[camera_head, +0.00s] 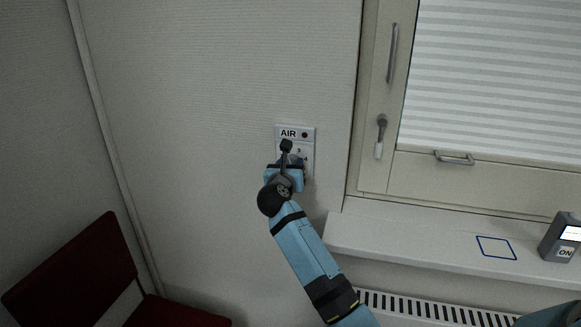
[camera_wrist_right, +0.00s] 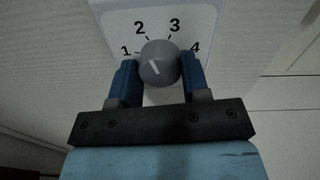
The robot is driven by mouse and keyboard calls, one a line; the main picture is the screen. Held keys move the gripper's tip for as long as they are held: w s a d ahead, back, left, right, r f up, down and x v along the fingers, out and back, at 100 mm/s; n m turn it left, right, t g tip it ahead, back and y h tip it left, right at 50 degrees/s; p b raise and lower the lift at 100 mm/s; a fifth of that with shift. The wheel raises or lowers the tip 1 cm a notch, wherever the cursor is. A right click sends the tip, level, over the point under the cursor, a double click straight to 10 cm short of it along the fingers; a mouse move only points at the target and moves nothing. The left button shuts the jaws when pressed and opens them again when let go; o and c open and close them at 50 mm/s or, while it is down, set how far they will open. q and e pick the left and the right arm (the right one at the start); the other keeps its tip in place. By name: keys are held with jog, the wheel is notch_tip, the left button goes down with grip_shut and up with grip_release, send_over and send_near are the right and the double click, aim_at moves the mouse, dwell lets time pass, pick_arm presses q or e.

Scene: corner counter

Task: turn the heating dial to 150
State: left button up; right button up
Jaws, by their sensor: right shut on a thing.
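A white wall panel (camera_head: 308,133) marked AIR stands upright left of the window, with a small dark red spot beside the lettering. In the right wrist view the panel (camera_wrist_right: 112,22) has the numbers 1 to 4 around a round grey dial (camera_wrist_right: 165,55). A white line on the dial slants from upper left to lower right. My right gripper (camera_head: 287,161) is at the panel, hiding the dial in the head view. Its two blue fingers (camera_wrist_right: 160,78) are shut on the dial from left and right. No 150 mark is visible. My left gripper is not in view.
A window with a handle (camera_head: 381,127) and a lower pull (camera_head: 454,158) is to the right. The sill (camera_head: 400,232) bears a blue outlined rectangle (camera_head: 496,247) and a grey device (camera_head: 557,240) marked ON. A radiator grille (camera_head: 430,309) lies below; a red chair (camera_head: 75,277) stands left.

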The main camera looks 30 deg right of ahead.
pick_arm(q)
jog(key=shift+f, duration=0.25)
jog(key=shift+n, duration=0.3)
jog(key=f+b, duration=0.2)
jog(key=b, duration=0.1)
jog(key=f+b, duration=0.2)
jog(key=b, duration=0.1)
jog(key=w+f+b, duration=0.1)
jog(key=b, duration=0.2)
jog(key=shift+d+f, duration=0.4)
pick_arm(e)
jog(key=m, duration=0.8)
jog(key=shift+r, duration=0.1)
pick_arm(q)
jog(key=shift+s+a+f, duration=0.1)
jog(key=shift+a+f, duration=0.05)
pick_arm(e)
jog(key=o, duration=0.9)
jog(key=shift+d, duration=0.1)
